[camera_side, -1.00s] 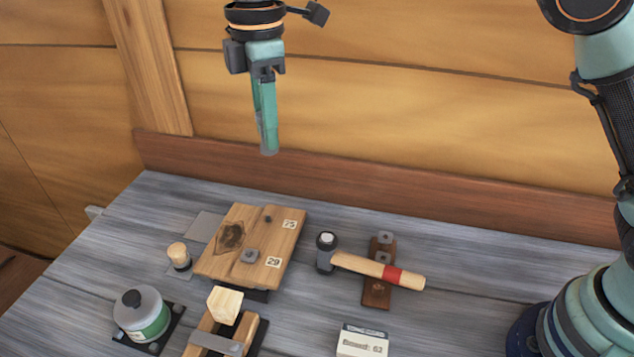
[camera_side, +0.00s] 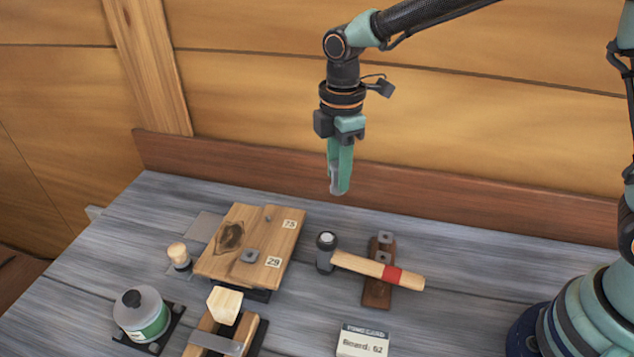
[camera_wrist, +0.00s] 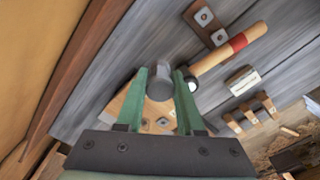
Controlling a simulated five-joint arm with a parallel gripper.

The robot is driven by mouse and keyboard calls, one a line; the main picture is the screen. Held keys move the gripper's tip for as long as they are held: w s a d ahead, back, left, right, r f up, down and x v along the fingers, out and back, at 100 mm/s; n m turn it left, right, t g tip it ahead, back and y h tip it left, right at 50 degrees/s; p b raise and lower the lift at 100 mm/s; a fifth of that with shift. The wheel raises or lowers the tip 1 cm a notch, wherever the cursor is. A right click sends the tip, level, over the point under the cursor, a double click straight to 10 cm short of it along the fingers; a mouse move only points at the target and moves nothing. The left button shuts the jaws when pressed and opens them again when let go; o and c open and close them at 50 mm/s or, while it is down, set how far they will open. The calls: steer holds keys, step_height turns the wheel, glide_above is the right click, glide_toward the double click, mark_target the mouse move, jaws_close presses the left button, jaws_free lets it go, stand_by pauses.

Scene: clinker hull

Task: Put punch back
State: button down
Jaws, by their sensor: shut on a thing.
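My gripper (camera_side: 340,185) hangs above the back of the grey bench, to the right of the wooden planks and behind the hammer. Its green fingers are closed on a short grey piece, which I take to be the punch (camera_wrist: 158,82). In the wrist view it shows as a grey cylinder between the fingertips. In the side view only a little grey shows at the fingertips, and the fingers hide the rest. A brown rack with several upright divisions (camera_wrist: 250,115) shows at the right of the wrist view; I cannot tell whether it is the punch's place.
A hammer (camera_side: 375,265) with a red-banded handle lies across a brown block (camera_side: 376,295). Planks numbered 75 and 29 (camera_side: 235,262) lie left of it. A tin (camera_side: 142,315), a knobbed tool (camera_side: 178,255), a pale wooden block (camera_side: 225,305) and a labelled box (camera_side: 362,342) stand nearby.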

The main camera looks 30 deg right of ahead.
step_height(320, 180, down, 12)
steer(key=shift+f, duration=0.15)
stand_by(0.3)
steer(key=shift+f, duration=0.2)
steer(key=c, duration=0.5)
jaws_free()
steer(key=shift+r, duration=0.1)
